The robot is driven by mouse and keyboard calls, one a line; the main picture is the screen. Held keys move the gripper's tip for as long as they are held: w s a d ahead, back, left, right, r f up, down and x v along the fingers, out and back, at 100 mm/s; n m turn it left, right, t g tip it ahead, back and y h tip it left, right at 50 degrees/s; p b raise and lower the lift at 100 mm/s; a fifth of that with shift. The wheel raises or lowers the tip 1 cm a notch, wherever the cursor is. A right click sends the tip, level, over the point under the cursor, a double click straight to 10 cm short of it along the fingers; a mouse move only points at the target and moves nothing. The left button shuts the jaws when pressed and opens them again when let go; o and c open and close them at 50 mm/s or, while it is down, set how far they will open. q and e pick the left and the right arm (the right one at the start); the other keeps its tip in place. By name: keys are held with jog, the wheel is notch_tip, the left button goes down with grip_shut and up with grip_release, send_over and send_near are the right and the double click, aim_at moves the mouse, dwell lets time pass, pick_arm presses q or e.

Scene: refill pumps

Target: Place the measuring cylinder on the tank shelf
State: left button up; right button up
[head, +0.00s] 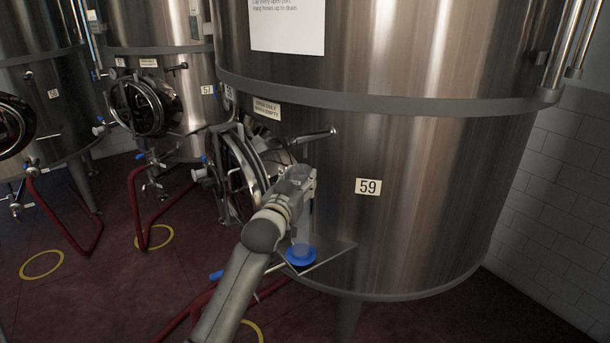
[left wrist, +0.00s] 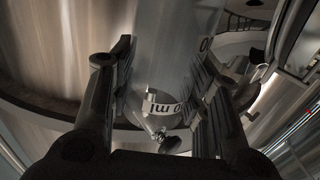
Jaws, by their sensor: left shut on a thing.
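The measuring cylinder is clear with a round blue base (head: 300,255), and most of its body is hidden behind my left gripper in the head view. My left gripper (head: 303,182) is shut on it. In the left wrist view the clear cylinder (left wrist: 172,50), with printed "ml" marks, stands between the two fingers (left wrist: 160,100). The tank shelf (head: 335,256) is a thin metal plate on the front of tank 59 (head: 430,190). The blue base overlaps the shelf in the head view; I cannot tell whether they touch. My right gripper is out of view.
A round open hatch (head: 235,170) and a handle bar (head: 312,137) on the tank are close beside my left gripper. More steel tanks (head: 150,90) stand at the left. Red hoses (head: 65,225) and yellow rings (head: 42,264) are on the dark red floor.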

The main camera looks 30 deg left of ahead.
aim_at(305, 171)
pick_arm(q)
jog(key=shift+x, duration=0.85)
jog(key=p+x, duration=0.1)
jog(key=x, duration=0.2)
jog(key=shift+r, duration=0.1)
jog(key=shift+s+f, duration=0.2)
jog(key=shift+f, duration=0.6)
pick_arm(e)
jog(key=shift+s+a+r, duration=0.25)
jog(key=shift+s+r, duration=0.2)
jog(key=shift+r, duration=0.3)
pick_arm(q)
jog(key=shift+f, duration=0.2)
jog(key=o, duration=1.3)
jog(key=shift+o, duration=0.2)
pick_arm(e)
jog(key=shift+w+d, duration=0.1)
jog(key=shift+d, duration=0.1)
